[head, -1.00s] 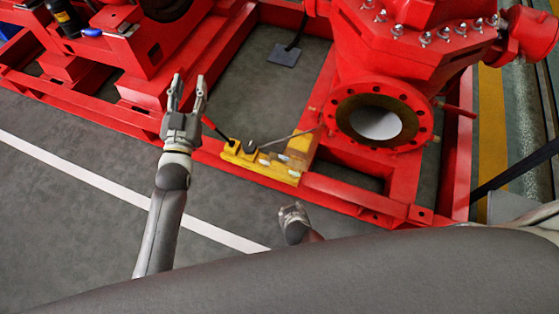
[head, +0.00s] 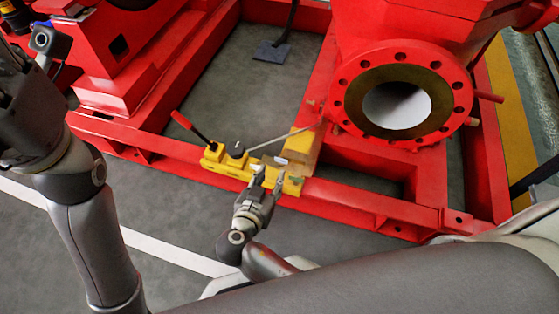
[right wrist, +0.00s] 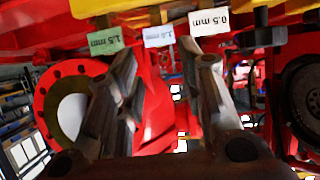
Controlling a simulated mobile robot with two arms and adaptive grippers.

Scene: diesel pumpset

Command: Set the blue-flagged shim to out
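A yellow shim block (head: 215,167) sits on the front rail of the red frame. In the right wrist view three flags hang above the fingers: a green one (right wrist: 106,41) marked 1.5 mm, a pale blue one (right wrist: 157,37) that seems to read 1.0 mm, and a white one (right wrist: 209,21) marked 0.5 mm. The shims behind them are hidden. My right gripper (head: 268,178) is open at the block's front right; the pale blue flag shows between its fingers, and contact cannot be told. My left gripper (head: 18,95) is raised at the left edge, its fingers cropped.
A red-handled lever (head: 193,128) and a black knob (head: 237,149) stand at the block's left, with a thin rod (head: 285,136) slanting right. A red flanged pipe (head: 345,100) stands behind right. The grey floor (head: 180,232) in front is clear.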

